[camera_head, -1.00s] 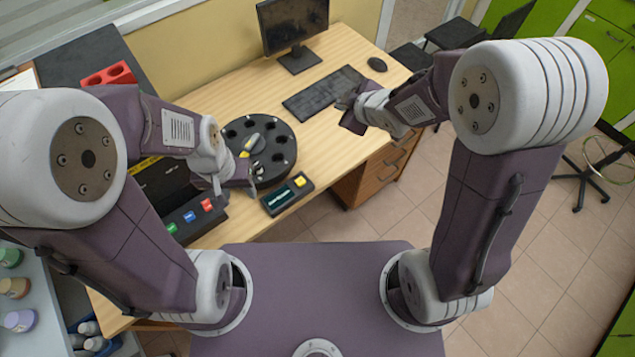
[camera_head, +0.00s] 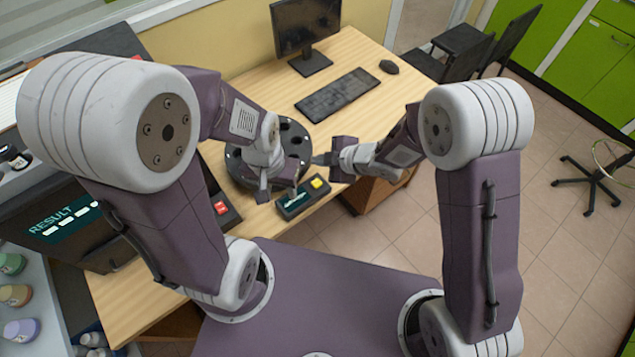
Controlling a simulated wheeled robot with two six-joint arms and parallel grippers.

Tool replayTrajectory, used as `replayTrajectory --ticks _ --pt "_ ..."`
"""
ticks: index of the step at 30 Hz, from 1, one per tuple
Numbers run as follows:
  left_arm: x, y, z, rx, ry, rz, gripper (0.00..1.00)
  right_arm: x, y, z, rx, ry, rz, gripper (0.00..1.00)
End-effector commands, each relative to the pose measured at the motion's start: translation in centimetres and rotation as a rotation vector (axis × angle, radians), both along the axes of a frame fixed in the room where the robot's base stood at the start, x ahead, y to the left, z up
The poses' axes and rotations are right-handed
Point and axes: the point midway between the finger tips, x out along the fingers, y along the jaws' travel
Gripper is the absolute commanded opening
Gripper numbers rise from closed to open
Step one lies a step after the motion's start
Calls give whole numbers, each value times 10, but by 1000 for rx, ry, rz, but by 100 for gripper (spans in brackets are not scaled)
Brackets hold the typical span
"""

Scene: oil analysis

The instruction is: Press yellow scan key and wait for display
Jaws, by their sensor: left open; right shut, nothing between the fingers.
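The yellow scan key (camera_head: 317,183) is at the right end of a small dark device (camera_head: 302,204) near the table's front edge. The device's teal display (camera_head: 292,201) is lit, but its text is too small to read. My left gripper (camera_head: 278,194) is open over the front of the round black carousel (camera_head: 237,165), left of the device; nothing shows between its fingers. My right gripper (camera_head: 318,160) is shut and empty, reaching in from the right behind the key and apart from it.
A black monitor (camera_head: 304,25), a keyboard (camera_head: 337,94) and a mouse (camera_head: 389,67) stand at the back. A red button (camera_head: 221,208) shows left of the device. A dark screen reading RESULT (camera_head: 62,222) is at the left, partly behind my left arm.

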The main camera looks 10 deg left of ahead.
Motion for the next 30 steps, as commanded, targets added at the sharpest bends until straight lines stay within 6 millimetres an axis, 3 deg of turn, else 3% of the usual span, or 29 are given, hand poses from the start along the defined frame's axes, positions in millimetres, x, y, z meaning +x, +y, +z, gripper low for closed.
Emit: replayTrajectory --ticks 8,22,30 --pt "0 0 -8 0 0 0 47 0 -1 -8 0 0 -2 0" --pt "0 0 -71 0 0 0 47 0 -1 -72 0 0 -2 0" --pt "0 0 -85 0 0 0 47 1 -1 -89 0 0 -2 0"
